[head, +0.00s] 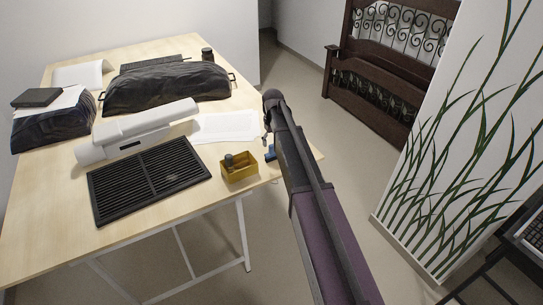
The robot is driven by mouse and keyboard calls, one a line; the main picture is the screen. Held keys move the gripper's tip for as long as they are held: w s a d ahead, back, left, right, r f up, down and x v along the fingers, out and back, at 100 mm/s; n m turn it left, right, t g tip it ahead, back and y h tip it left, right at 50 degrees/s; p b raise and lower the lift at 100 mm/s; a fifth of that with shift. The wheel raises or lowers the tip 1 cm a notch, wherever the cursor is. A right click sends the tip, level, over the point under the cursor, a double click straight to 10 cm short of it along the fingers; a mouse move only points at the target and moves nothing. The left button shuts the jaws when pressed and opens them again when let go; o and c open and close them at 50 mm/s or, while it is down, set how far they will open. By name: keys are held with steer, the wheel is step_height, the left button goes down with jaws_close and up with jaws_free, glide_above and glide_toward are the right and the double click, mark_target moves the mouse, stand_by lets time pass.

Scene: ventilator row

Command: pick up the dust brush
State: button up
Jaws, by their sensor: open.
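My arm reaches up from the lower right to the table's right edge. My gripper (266,137) is at its far end, small and dark, mostly hidden by the arm's wrist; it is open. A small blue thing (270,153) shows at the table's right edge, just below the gripper and partly behind my arm. It may be the dust brush, but too little of it shows to be sure. I cannot tell whether the gripper touches it. I see no other clear brush on the table.
The wooden table (60,250) holds a yellow box (240,174) with a dark item in it, a black grille (150,180), a white device (140,128), papers (225,127) and dark bags (165,87). A plant-patterned panel (470,150) and brown bed frame (385,85) stand right.

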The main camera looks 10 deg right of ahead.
mark_target(272, 145)
steer(key=shift+w+f+b, duration=0.1)
steer(key=shift+f+b, duration=2)
steer(key=shift+f, duration=0.2)
jaws_close()
